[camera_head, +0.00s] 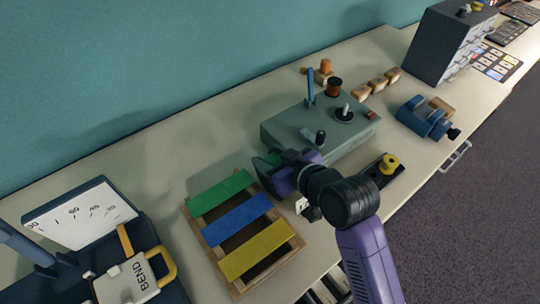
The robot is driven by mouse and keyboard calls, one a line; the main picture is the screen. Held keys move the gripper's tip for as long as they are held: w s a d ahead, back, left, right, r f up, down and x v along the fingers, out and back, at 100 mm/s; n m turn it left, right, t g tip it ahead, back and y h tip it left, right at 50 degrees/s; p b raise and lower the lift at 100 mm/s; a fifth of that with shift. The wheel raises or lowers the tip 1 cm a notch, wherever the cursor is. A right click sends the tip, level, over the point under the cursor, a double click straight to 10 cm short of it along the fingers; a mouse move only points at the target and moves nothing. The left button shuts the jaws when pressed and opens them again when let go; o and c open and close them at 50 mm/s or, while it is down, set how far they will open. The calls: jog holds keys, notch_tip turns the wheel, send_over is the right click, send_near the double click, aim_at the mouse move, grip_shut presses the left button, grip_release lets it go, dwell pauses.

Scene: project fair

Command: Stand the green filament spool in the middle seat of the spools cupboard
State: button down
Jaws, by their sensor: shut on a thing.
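My gripper (273,172) is over the table, between the slatted colour panel and the grey-green machine. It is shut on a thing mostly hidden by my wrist. A dark green edge (267,160) shows at the jaws and looks like the green filament spool, though its shape and tilt cannot be made out. I cannot make out a cupboard marked for spools or its middle seat. A yellow spool-like piece (389,163) stands on a black strip to the right of my arm.
The grey-green machine (290,131) with levers stands close to my gripper. The wooden frame with green, blue and yellow slats (241,221) lies left. A blue vise-like tool (423,118), wooden blocks (377,84) and a grey drawer cabinet (440,45) are farther right.

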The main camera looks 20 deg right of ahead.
jog(key=shift+f, duration=0.1)
jog(key=c, duration=0.7)
grip_release()
jog(key=v, duration=1.2)
